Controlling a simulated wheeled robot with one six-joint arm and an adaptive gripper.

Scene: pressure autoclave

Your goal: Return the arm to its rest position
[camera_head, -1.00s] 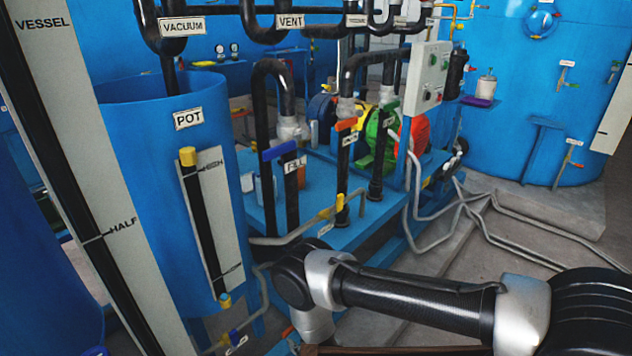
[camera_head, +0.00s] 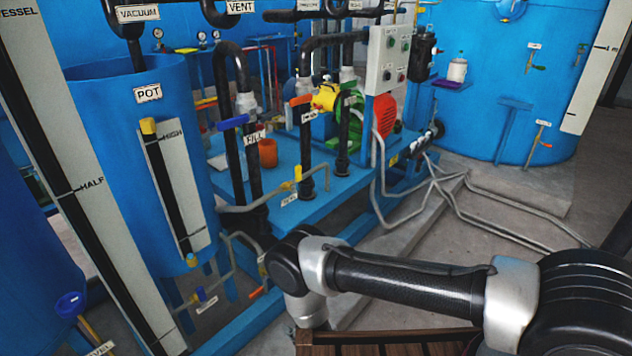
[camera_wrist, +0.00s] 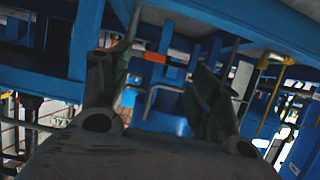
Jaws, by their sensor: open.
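My gripper (camera_wrist: 160,85) shows in the wrist view, its two fingers spread apart with nothing between them. Blue frame beams and pipes lie beyond the fingers, blurred. In the head view my arm stretches across the lower right, with its elbow in front of the blue skid (camera_head: 345,185). The gripper itself does not show in the head view.
The blue POT tank (camera_head: 95,130) with its level gauge stands at left. Pipes with a blue FILL valve handle (camera_head: 233,122) rise from the skid. A grey control box (camera_head: 392,58) stands behind. Grey conduits (camera_head: 500,220) cross the floor at right. A brown slatted wooden surface (camera_head: 400,338) lies below the arm.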

